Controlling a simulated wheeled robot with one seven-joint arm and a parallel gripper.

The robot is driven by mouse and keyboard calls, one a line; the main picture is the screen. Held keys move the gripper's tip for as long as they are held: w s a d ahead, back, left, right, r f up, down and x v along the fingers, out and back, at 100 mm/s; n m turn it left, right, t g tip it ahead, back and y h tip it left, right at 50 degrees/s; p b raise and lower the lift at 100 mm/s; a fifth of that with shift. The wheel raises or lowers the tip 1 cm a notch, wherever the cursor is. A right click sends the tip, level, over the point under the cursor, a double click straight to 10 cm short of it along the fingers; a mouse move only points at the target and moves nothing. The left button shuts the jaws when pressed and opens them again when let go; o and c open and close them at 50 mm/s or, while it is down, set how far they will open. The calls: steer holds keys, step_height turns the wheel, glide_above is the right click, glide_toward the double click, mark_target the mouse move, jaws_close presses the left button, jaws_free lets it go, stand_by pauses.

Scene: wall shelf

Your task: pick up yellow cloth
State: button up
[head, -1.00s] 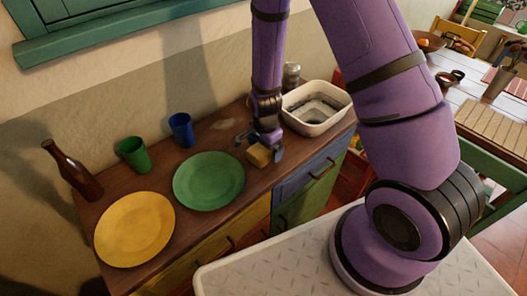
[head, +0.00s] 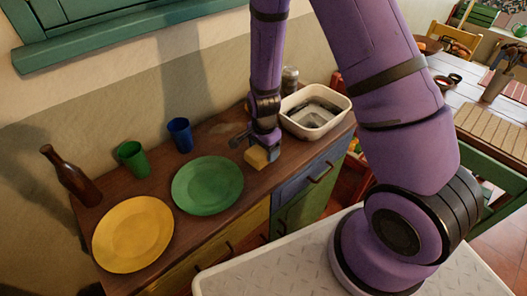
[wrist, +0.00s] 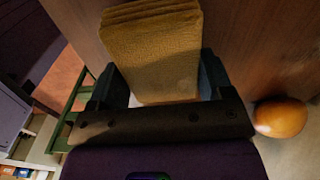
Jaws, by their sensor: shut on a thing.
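The yellow cloth (head: 256,159) is a small folded stack near the front edge of the wooden cabinet top, right of the green plate. My gripper (head: 258,149) reaches down over it from above. In the wrist view the folded cloth (wrist: 155,55) lies between the two dark fingers of my gripper (wrist: 163,85), which are shut on it. Its layered folds show at the far end. Whether the cloth touches the cabinet top is hard to tell.
A green plate (head: 207,185) and a yellow plate (head: 133,234) lie left of the cloth. Green cup (head: 133,158), blue cup (head: 180,135) and brown bottle (head: 70,178) stand behind. A white basin (head: 314,111) is close on the right. An orange round thing (wrist: 280,118) shows in the wrist view.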

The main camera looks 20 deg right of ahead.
steer(key=shift+r, duration=4.35)
